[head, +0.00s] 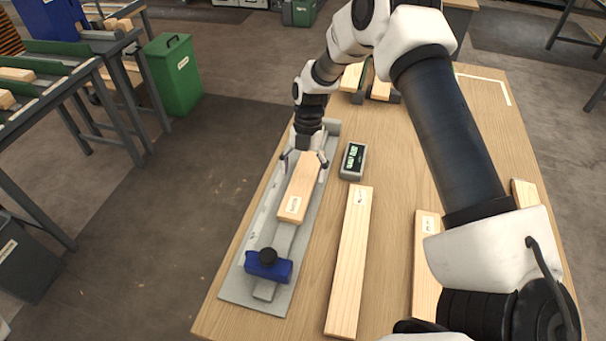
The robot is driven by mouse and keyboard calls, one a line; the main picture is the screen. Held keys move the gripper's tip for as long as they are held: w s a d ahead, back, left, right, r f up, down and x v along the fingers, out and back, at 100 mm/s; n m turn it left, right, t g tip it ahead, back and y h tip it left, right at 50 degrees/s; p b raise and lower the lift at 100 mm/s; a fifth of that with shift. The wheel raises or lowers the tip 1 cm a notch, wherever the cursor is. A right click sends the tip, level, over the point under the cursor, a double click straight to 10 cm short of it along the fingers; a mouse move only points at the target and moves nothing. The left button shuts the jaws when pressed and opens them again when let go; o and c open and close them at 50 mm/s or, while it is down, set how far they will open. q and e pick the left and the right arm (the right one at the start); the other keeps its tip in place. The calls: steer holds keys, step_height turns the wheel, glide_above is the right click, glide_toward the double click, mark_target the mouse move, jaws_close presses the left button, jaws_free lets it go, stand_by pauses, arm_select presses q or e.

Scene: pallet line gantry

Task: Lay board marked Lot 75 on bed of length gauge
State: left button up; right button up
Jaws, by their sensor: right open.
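The length gauge (238,290) is a long grey plate with a raised bed, a blue slider with a black knob near its front end, and an end block at the back. A short light board (299,185) lies lengthwise on its bed, its label too small to read. The board's near end is apart from the blue slider (268,265). My right gripper (304,159) is open, pointing down over the board's far part, with one finger on either side. I cannot tell whether the fingers touch it. My left gripper is not in view.
A grey display box (353,161) stands right of the gauge. A long labelled board (350,262) and another (427,268) lie to the right, and a third (524,194) at the right edge. Boards in dark holders (358,98) stand behind. A green bin (174,75) is on the floor.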

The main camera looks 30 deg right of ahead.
steer(key=b+v, duration=0.2)
steer(key=v, duration=0.9)
